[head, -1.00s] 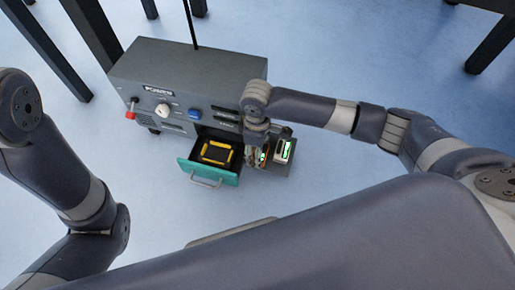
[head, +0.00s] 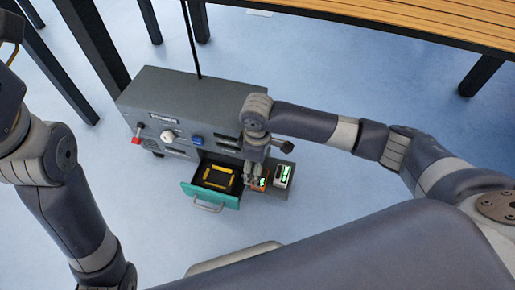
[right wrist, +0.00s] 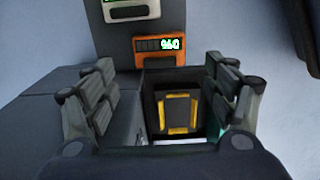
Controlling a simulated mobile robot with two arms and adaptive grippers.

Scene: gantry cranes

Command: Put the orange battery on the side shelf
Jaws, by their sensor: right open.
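The orange battery (right wrist: 160,48) has a lit green display and sits on the side shelf (head: 272,193), beside a white battery (head: 283,176). In the head view the orange battery (head: 262,182) is partly hidden by my right gripper (head: 252,178). In the right wrist view my right gripper (right wrist: 155,98) is open, its fingers apart, with nothing held between them; the orange battery lies beyond the fingers. The white battery (right wrist: 131,10) is cut off by the top edge there. My left gripper is out of view.
An open teal-fronted drawer (head: 212,194) with a yellow-marked recess sticks out of the grey machine (head: 190,100), left of the shelf. A lever (head: 286,147) and a tall antenna are close by. A slatted wooden table (head: 420,22) stands behind; floor in front is clear.

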